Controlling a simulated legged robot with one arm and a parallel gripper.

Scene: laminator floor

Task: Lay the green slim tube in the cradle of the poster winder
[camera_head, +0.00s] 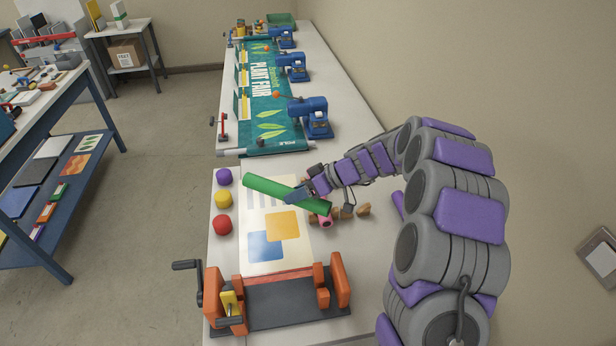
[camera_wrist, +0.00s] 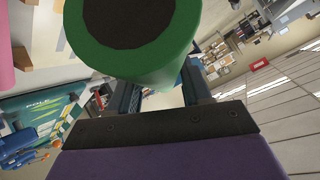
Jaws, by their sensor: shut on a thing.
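The green slim tube (camera_head: 287,194) is in my gripper (camera_head: 298,193), held above the table in the head view. It lies at a slant, its left end higher in the picture. In the wrist view the green tube (camera_wrist: 140,40) fills the top with its dark open end, and the fingers (camera_wrist: 160,100) are partly hidden behind it. The poster winder (camera_head: 280,300) stands at the near end of the table, with orange end pieces, a crank at left and a dark base. Its cradle, between small orange supports (camera_head: 322,298), looks empty. The tube is beyond the winder, apart from it.
A poster sheet (camera_head: 283,226) with coloured shapes lies behind the winder. Purple, yellow and red round objects (camera_head: 223,199) stand along the left edge. A pink roll (camera_head: 325,221) and brown pieces (camera_head: 363,210) lie right of the sheet. A green banner (camera_head: 268,100) with blue machines is farther back.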

